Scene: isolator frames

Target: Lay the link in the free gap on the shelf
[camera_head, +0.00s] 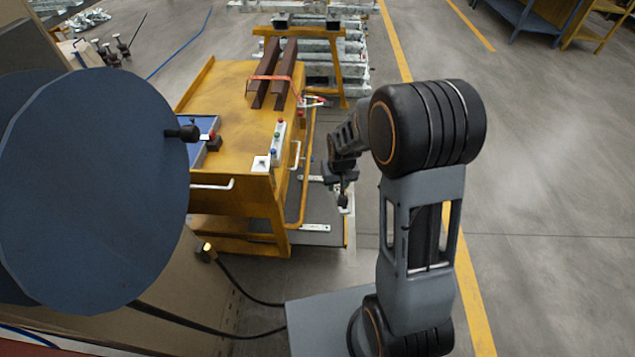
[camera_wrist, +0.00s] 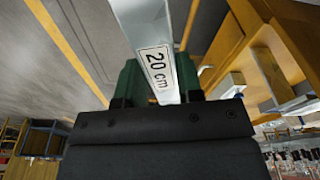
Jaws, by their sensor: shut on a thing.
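My gripper (camera_wrist: 158,88) is shut on a pale metal link (camera_wrist: 152,30) with a "20 cm" label, seen between its green fingers in the wrist view. In the head view my gripper (camera_head: 343,190) hangs beside the right side of the yellow cart, and only a small pale bit of the link shows under it. The low dark shelf (camera_head: 300,238) of the cart carries a pale bar (camera_head: 313,228) near its front end. Another pale piece shows farther back, partly behind my gripper. Bare dark shelf shows between them; its exact width is hard to tell.
The yellow cart (camera_head: 235,95) has white handles and a rail on its right side. Dark red beams (camera_head: 275,75) lie on its top. A button box (camera_head: 277,140) sits at its right edge. A large blue disc (camera_head: 90,190) fills the left. Floor to the right is clear.

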